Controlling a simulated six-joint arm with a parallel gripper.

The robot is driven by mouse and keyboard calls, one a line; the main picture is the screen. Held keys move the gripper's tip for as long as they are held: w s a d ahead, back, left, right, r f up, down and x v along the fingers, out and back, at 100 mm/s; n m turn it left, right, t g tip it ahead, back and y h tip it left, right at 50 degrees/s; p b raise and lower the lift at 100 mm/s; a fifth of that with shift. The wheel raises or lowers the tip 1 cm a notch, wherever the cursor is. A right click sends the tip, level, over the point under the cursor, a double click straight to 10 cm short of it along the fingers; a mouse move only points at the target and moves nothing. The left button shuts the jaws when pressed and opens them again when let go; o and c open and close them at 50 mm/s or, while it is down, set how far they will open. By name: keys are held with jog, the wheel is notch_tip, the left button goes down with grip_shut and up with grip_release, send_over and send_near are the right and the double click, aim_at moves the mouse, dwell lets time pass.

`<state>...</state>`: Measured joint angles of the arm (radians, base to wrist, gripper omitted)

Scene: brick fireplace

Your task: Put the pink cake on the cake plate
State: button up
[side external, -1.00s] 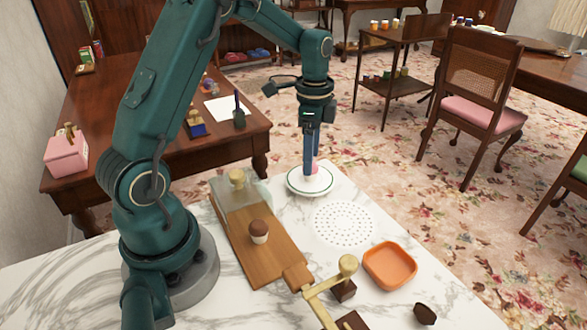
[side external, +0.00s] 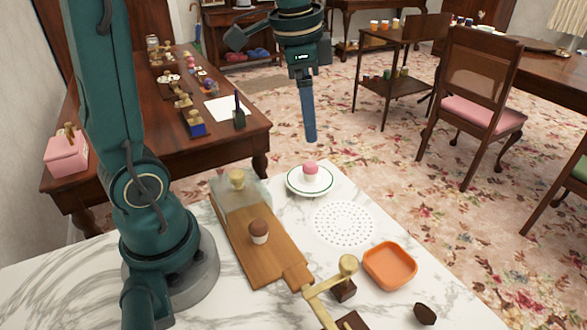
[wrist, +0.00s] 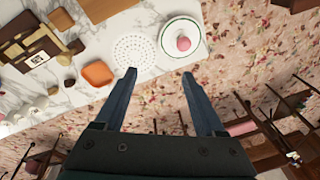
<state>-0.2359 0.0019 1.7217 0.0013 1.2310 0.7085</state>
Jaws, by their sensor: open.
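The pink cake (side external: 310,169), with a pink top and pale base, stands upright on the cake plate (side external: 293,187), a white plate with a green ring near the far edge of the marble counter. The wrist view also shows the cake (wrist: 183,43) inside the rim of the plate (wrist: 166,27). My gripper (side external: 311,138) is raised in the air above the plate and apart from the cake. In the wrist view its two fingers (wrist: 159,74) are spread with nothing between them.
A wooden board (side external: 262,245) on the marble counter holds a brown-topped cupcake (side external: 258,231) and a clear cover with a knob (side external: 237,179). A white perforated mat (side external: 344,224), an orange dish (side external: 390,265) and a brass-armed device (side external: 330,285) stand nearer. The air around my gripper is clear.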

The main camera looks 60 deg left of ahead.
jog(key=s+d+f+n+t, duration=0.2)
jog(key=s+d+n, duration=0.3)
jog(key=s, duration=0.5)
jog(key=shift+d+f+t+h, duration=0.3)
jog(key=shift+d+f+t, duration=0.1)
jog(key=shift+d+t, duration=0.25)
jog(key=shift+s+a, duration=0.1)
